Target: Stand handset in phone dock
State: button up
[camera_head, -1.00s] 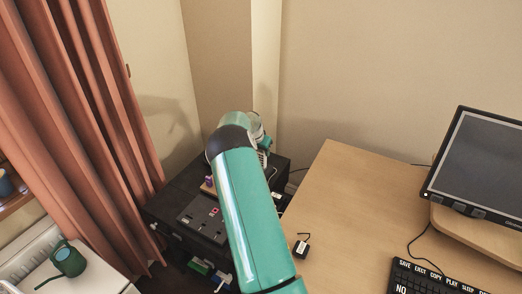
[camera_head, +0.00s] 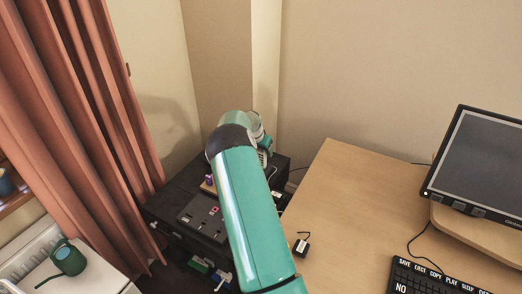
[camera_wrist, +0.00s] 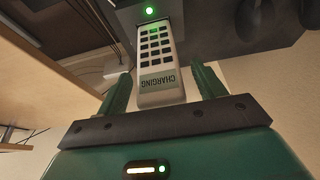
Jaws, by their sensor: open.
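In the wrist view the pale handset (camera_wrist: 160,62) shows its dark keys and a grey-green display reading CHARGING, upside down in this picture. Its far end meets the dark phone dock (camera_wrist: 128,17), where a green light glows. The handset appears seated in the dock, though the contact is partly hidden. My gripper (camera_wrist: 161,72) is open, with one green finger on each side of the handset.
A black cabinet (camera_head: 160,207) stands in the corner, with a dark keypad panel (camera_head: 203,217) on top. A curtain (camera_head: 75,100) hangs left.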

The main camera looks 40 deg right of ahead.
jog(key=v, duration=1.3)
jog(key=shift+a+r, duration=0.15)
jog(key=shift+r, duration=0.15)
jog(key=s+a+r+n+t+y, duration=0.1)
jog(key=s+a+r+n, duration=0.15)
jog(key=a+r, duration=0.5)
jog(key=s+a+r+n+t+y, duration=0.15)
jog(key=s+a+r, duration=0.3)
jog(key=a, duration=0.65)
jog(key=s+a+r+n+t+y, duration=0.1)
jog(key=s+a+r+n, duration=0.2)
jog(key=a+r, duration=0.5)
jog(key=s+a+f+n, duration=0.2)
jog(key=s+a+n, duration=0.5)
jog(key=s+a, duration=1.1)
jog(key=shift+s+a+n+t+y, duration=0.35)
jog(key=shift+s+n+t, duration=0.1)
jog(key=shift+s, duration=0.35)
